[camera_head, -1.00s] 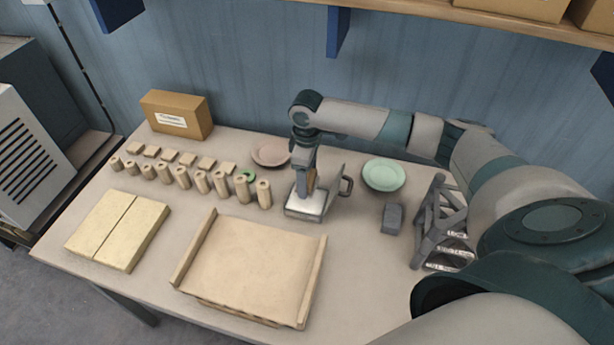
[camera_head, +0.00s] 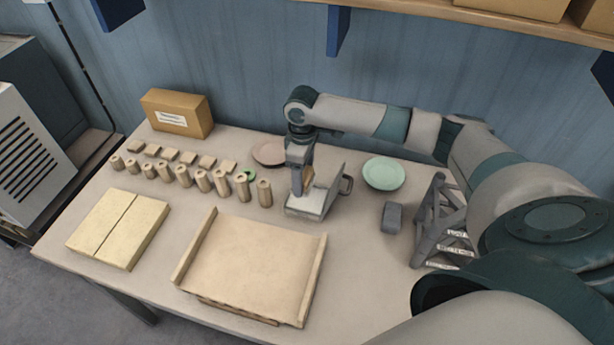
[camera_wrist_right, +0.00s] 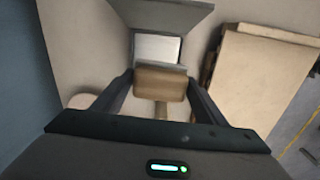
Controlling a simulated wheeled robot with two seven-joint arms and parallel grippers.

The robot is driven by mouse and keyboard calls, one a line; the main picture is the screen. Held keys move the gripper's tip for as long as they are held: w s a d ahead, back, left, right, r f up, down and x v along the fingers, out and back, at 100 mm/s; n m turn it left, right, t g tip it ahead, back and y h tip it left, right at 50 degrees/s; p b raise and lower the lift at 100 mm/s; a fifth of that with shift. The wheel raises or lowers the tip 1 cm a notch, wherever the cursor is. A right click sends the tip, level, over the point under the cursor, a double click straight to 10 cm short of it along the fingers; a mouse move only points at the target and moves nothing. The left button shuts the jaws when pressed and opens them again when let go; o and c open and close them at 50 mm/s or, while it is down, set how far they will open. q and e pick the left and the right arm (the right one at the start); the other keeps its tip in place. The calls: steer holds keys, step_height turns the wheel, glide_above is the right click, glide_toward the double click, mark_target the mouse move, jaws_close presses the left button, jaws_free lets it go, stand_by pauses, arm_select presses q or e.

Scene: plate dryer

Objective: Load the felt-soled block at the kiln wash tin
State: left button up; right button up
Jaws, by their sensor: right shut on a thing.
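My right gripper (camera_head: 299,188) is shut on a brown block (camera_wrist_right: 160,83), which sits between the fingers in the right wrist view. The block is mostly hidden by the gripper in the head view. A grey metal holder, which I take for the kiln wash tin (camera_head: 322,199), has a pale floor, an upright plate and a handle on its right. The gripper is at its left side; its pale floor (camera_wrist_right: 157,48) lies just beyond the block in the wrist view. I cannot tell whether block and tin touch. The block's underside is hidden. My left gripper is out of view.
Several wooden cylinders (camera_head: 241,188) stand in a row at left. A pink plate (camera_head: 268,152) lies behind; a green plate (camera_head: 384,173), a grey block (camera_head: 391,217) and a grey rack (camera_head: 440,225) are at right. A wooden board with side rails (camera_head: 255,265) lies in front.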

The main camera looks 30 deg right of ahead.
steer(key=s+a+r+m+b, duration=0.2)
steer(key=s+a+m+b, duration=0.1)
steer(key=s+a+b, duration=0.3)
steer(key=s+a+r+m+b, duration=0.2)
steer(key=s+a+m+b, duration=0.2)
steer(key=s+a, duration=0.3)
steer(key=shift+a+r+m+b, duration=0.35)
steer(key=shift+a+b, duration=0.3)
steer(key=shift+b, duration=0.25)
